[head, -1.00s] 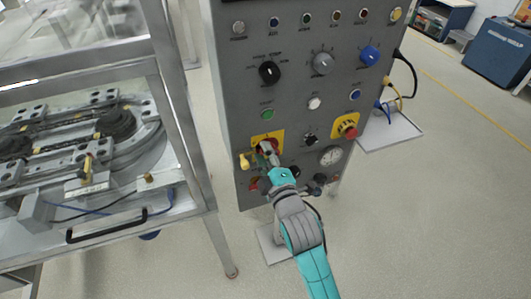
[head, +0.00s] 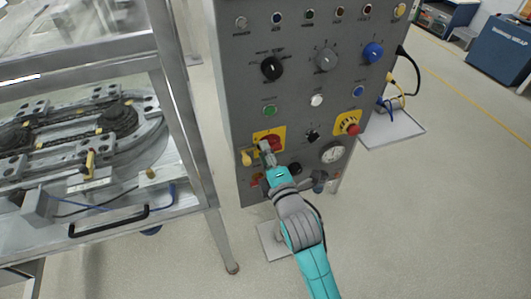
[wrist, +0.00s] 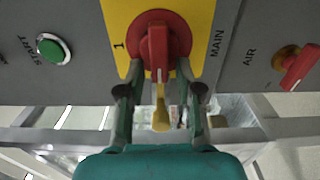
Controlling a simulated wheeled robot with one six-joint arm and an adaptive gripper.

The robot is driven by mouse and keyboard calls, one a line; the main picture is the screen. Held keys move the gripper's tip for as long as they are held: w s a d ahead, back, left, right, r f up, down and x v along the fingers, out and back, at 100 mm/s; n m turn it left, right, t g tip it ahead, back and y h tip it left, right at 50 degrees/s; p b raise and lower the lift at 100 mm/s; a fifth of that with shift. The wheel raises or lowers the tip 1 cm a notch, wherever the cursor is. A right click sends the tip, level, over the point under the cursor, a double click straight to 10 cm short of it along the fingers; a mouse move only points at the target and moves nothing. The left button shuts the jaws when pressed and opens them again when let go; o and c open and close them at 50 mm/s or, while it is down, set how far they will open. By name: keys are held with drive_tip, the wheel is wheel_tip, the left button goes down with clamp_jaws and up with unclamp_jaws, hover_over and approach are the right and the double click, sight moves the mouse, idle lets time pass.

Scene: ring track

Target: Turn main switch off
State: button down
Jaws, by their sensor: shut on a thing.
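The main switch is a red rotary knob (head: 275,141) on a yellow plate (head: 262,136), low on the left of the grey panel. In the wrist view the red knob (wrist: 158,40) has its grip bar upright in the picture. The label "1" is left of it and "MAIN" right of it. My gripper (wrist: 161,70) has a finger on each side of the bar and is shut on it. In the head view my gripper (head: 266,149) reaches the switch from below and hides part of it.
The grey panel (head: 220,55) carries several knobs and buttons. A red "AIR" handle (wrist: 300,68), a green START button (wrist: 53,49) and a yellow knob (head: 246,158) are nearby. A red button on a yellow base (head: 352,129) is further right. The framed track table (head: 185,190) stands left.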

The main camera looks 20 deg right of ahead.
drive_tip(key=shift+f, duration=0.15)
drive_tip(key=c, duration=1.1)
unclamp_jaws()
drive_tip(key=shift+s, duration=0.15)
drive_tip(key=s, duration=1.1)
drive_tip(key=shift+s, duration=0.35)
drive_tip(key=s+f+m+g, duration=0.1)
drive_tip(key=s+f+m, duration=0.2)
drive_tip(key=s+m, duration=0.3)
drive_tip(key=s+d+f+m+g, duration=0.1)
drive_tip(key=s+m, duration=0.5)
drive_tip(key=s, duration=0.9)
drive_tip(key=s+d+f+m+g, duration=0.1)
drive_tip(key=s+f+m, duration=0.3)
drive_tip(key=s, duration=0.6)
drive_tip(key=shift+s+f+m, duration=0.15)
drive_tip(key=shift+f+m, duration=0.15)
drive_tip(key=shift+m, duration=0.8)
